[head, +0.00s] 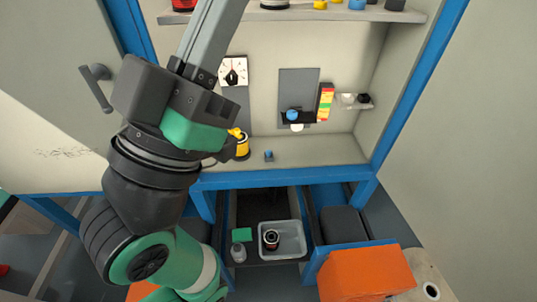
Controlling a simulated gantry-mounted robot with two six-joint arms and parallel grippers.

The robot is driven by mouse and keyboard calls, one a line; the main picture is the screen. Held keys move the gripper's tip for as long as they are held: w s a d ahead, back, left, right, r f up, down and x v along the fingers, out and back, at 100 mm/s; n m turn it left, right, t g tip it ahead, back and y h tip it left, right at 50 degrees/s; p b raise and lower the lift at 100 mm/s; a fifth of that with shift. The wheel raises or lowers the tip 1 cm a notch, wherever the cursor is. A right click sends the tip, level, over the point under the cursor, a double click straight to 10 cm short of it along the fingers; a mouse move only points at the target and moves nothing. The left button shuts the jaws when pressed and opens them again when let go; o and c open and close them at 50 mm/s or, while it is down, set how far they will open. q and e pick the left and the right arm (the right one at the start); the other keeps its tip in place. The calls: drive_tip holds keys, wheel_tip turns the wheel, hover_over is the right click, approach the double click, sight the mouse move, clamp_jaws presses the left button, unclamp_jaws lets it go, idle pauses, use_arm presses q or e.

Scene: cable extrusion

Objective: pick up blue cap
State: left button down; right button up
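A small blue cap-like piece (269,155) stands on the bench top of the cabinet, near its front edge. Another blue round top (292,114) sits at a black holder on the back panel, above a white part. I cannot tell which of the two is the blue cap. My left arm fills the left of the head view, its green and black joints in front of the cabinet. The fingers of my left gripper do not show. My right gripper is out of view. Nothing is seen touching either blue piece.
A yellow and black item (241,146) is partly hidden by my arm. A coloured box (325,101) stands by the back panel. The upper shelf (385,16) holds several small items. Below are a grey tray (293,240) and an orange box (365,275). The bench's right half is clear.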

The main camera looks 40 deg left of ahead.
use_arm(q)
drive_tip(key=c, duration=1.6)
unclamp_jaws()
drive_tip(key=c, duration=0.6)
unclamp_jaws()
